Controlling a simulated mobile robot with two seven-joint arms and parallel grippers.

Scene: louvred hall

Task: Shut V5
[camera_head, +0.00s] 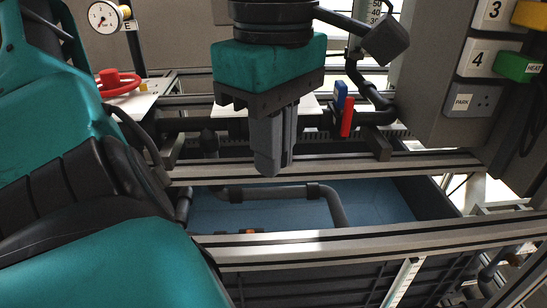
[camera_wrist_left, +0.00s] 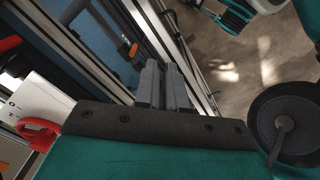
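No V5 label is readable, so I cannot tell which valve it is. A red lever (camera_head: 347,117) and a blue lever (camera_head: 340,95) sit side by side on the dark pipework behind the tank, both roughly upright. A red handwheel (camera_head: 118,82) is on a white plate at the left. A small orange part (camera_head: 249,231) shows low in the tank; an orange-tipped part also shows in the left wrist view (camera_wrist_left: 131,50). My left gripper (camera_head: 268,172) points down over the tank's rear rail, fingers together and empty, apart from the levers. It also shows in the left wrist view (camera_wrist_left: 162,66).
The blue-lined tank (camera_head: 385,200) has a dark bent pipe (camera_head: 280,193) in it and metal rails (camera_head: 400,236) along its edges. A grey panel (camera_head: 440,90) with numbered plates and a green HEAT block (camera_head: 517,67) stands at right. A gauge (camera_head: 105,17) is upper left.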

